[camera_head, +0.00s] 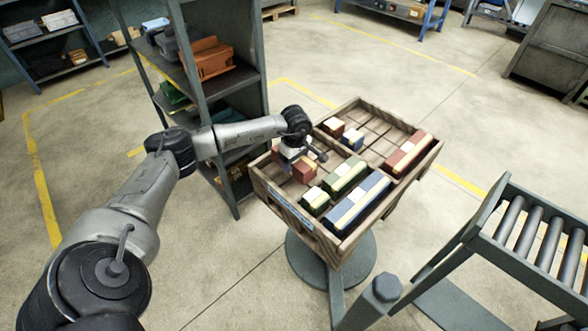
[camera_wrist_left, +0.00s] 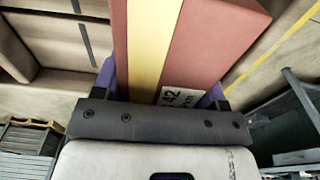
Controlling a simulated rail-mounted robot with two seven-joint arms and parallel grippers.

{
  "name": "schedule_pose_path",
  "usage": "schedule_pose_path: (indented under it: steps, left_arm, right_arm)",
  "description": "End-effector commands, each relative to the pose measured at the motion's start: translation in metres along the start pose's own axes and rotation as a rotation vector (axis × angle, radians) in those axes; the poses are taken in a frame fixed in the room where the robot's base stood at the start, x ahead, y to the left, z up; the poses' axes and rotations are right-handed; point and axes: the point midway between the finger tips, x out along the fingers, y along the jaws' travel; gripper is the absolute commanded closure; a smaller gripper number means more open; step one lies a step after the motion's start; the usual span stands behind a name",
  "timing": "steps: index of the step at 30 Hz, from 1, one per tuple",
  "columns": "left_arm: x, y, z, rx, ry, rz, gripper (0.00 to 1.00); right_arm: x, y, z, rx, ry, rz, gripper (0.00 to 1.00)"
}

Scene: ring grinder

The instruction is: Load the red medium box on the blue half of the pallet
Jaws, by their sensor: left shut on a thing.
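My left gripper (camera_head: 301,158) is over the left part of a wooden divided tray (camera_head: 299,211). It is shut on a red box (camera_head: 305,172) with a yellow band. In the left wrist view the red box (camera_wrist_left: 215,45) fills the space between the purple fingers (camera_wrist_left: 160,92), and a white label with "42" shows near its lower edge. The gripper hides part of the box in the head view, and I cannot tell whether the box touches the tray. My right gripper is not in view.
The tray also holds green boxes (camera_head: 345,178), a long blue box (camera_head: 358,204), a long red box (camera_head: 409,155) and small boxes (camera_head: 352,138). A grey shelf (camera_head: 225,86) stands close behind on the left. A roller conveyor (camera_head: 529,235) stands at the right.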

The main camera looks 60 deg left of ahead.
Motion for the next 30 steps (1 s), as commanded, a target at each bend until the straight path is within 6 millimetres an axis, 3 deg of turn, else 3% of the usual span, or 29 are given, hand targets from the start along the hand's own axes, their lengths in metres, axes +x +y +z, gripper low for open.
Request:
schedule_pose_path:
  steps: [9,22,23,30]
  left_arm:
    - [0.036,0.000,0.002,0.000,-0.001,0.001,0.79]
    - [0.039,0.000,0.003,0.000,0.000,0.001,0.79]
    - [0.041,0.000,0.003,0.001,0.000,-0.001,0.33]
    - [0.040,0.000,0.003,0.001,0.000,-0.001,0.10]
  right_arm:
    - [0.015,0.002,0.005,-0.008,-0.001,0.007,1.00]
    - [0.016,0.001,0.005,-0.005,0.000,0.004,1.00]
    - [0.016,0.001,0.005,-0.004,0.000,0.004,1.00]
    - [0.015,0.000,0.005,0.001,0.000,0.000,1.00]
